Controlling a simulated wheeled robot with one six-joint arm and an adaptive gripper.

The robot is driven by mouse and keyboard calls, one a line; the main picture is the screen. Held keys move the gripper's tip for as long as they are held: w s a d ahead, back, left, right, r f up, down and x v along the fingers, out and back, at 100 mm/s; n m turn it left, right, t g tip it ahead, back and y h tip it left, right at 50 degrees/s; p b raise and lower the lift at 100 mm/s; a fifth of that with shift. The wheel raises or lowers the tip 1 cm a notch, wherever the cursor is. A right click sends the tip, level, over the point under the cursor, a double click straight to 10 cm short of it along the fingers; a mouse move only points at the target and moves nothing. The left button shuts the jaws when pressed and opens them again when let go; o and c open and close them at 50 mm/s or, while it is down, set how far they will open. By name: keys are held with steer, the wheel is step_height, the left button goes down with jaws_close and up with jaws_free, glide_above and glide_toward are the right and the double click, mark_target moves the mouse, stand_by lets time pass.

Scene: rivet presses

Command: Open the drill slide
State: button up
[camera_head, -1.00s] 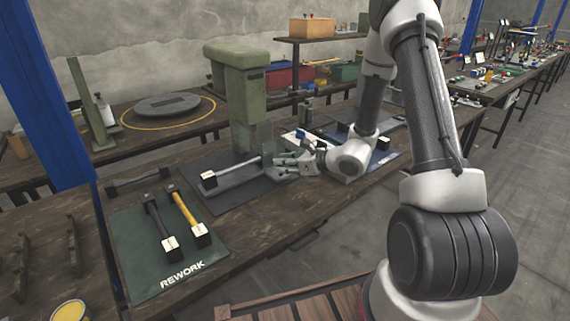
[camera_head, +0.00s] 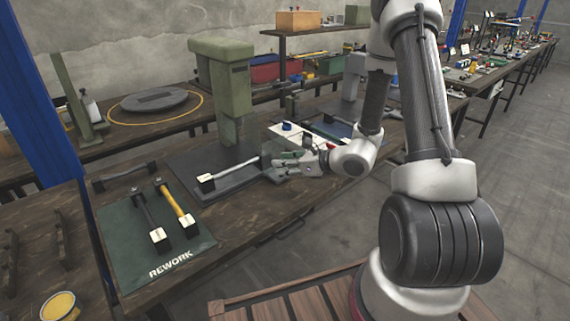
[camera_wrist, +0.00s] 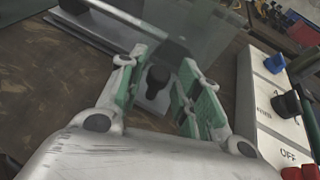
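The green drill press (camera_head: 222,75) stands on the bench behind a dark base plate (camera_head: 185,158). On the plate, a low dark slide carries a pale bar (camera_head: 235,168) with a white-topped block (camera_head: 206,180) at its left end. My gripper (camera_head: 279,162) is low at the right end of this slide. In the wrist view, my gripper's fingers (camera_wrist: 155,92) are apart, on either side of a dark upright knob (camera_wrist: 158,78) on a grey plate. Gaps show beside the knob; I cannot tell whether a finger touches it.
A control box (camera_wrist: 270,105) marked OFF, with blue and black knobs and red parts, is close on the right. A green REWORK mat (camera_head: 125,235) with two handled pieces lies left. The bench front (camera_head: 270,210) is clear.

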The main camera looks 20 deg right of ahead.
stand_by(0.3)
steer(key=v, duration=1.2)
